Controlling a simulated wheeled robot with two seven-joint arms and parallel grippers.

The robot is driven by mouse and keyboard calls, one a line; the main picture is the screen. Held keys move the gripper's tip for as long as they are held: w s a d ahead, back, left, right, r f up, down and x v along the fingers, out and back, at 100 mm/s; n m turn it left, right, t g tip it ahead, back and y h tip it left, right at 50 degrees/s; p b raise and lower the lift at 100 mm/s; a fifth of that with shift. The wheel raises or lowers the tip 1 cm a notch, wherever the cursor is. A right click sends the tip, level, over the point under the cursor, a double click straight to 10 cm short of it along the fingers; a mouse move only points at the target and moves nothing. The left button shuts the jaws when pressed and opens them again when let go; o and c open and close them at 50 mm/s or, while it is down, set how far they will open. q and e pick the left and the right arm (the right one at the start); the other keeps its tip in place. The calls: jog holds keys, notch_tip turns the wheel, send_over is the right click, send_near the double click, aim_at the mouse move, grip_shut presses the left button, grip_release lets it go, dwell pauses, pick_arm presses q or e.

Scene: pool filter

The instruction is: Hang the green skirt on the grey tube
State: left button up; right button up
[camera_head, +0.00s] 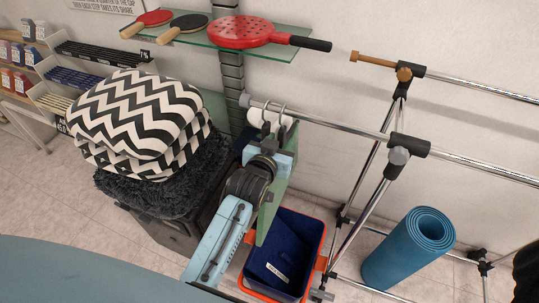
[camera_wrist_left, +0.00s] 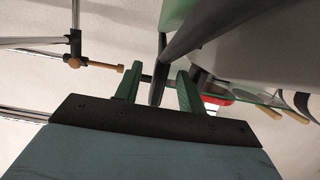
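The grey tube (camera_head: 325,122) is the chrome front rail of the rack, with its capped free end at the left. The green skirt (camera_head: 268,214) hangs below that end, partly hidden behind my left arm. Two thin hooks (camera_head: 282,115) show at the tube and look looped over it; I cannot tell whether they bear the skirt's weight. My left gripper (camera_head: 270,148) is just below the hooks. In the left wrist view its green fingers (camera_wrist_left: 158,88) stand apart, with a dark bar between them and visible gaps. My right gripper is not clearly in view.
A blue and orange bin (camera_head: 290,255) stands beneath the skirt. Patterned poufs (camera_head: 140,115) are stacked at the left. A glass shelf with paddles (camera_head: 245,35) is above the tube end. A rolled blue mat (camera_head: 410,248) stands at the right. The tube's middle is bare.

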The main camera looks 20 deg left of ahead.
pick_arm(q)
jog(key=v, duration=1.2)
jog(key=shift+s+d, duration=0.1)
